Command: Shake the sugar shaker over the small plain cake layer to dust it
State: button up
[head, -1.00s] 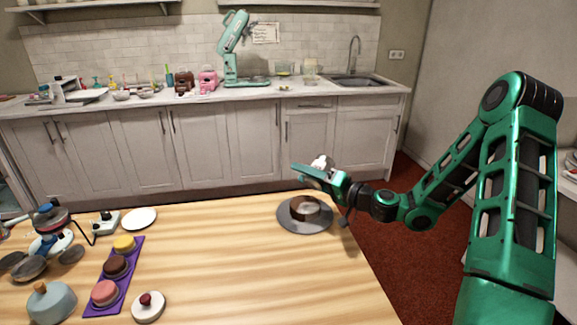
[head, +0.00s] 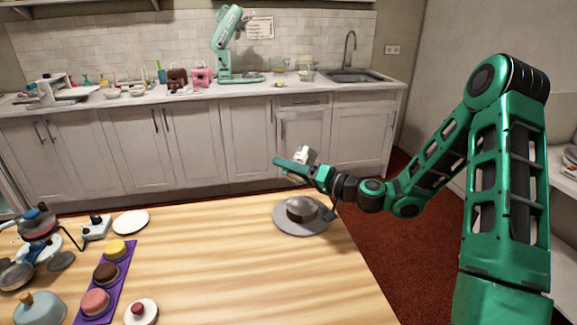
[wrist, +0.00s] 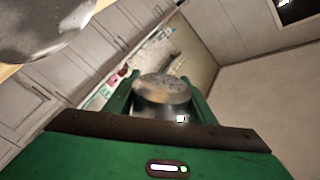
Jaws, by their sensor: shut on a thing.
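My gripper (head: 291,166) is shut on the sugar shaker (head: 301,155), a small pale, metallic canister. In the wrist view the shaker (wrist: 162,95) sits between the two green fingers, its round speckled end showing. The small cake layer (head: 302,208) lies on a grey round turntable (head: 285,224) near the table's far right edge. Its side is brown and its top looks greyish. The gripper and shaker are above the cake, apart from it; the exact overhang is hard to tell. A grey round surface, probably the turntable (wrist: 40,25), fills the wrist view's upper left corner.
The middle of the wooden table (head: 220,260) is clear. A counter (head: 200,97) runs behind.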

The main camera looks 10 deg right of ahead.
jog(key=shift+s+d+f, duration=0.1)
jog(key=shift+s+f, duration=0.05)
jog(key=shift+s, duration=0.45)
jog(key=shift+d, duration=0.15)
jog(key=shift+w+d+r, duration=0.6)
jog(key=shift+w, duration=0.1)
jog(key=s+d, duration=0.1)
jog(key=s+d+f, duration=0.1)
jog(key=shift+s+f, duration=0.1)
jog(key=shift+s, duration=0.25)
jog(key=w, duration=0.1)
jog(key=w+d, duration=0.1)
jog(key=w+r, duration=0.1)
jog(key=w, duration=0.1)
jog(key=shift+d+r, duration=0.1)
jog(key=shift+d, duration=0.05)
jog(key=shift+s+d+f, duration=0.2)
jog(key=shift+s+f, duration=0.3)
jog(key=shift+s, duration=0.05)
jog(key=shift+w, duration=0.1)
jog(key=shift+w+a+r, duration=0.1)
jog(key=shift+w+r, duration=0.05)
jog(key=shift+w, duration=0.7)
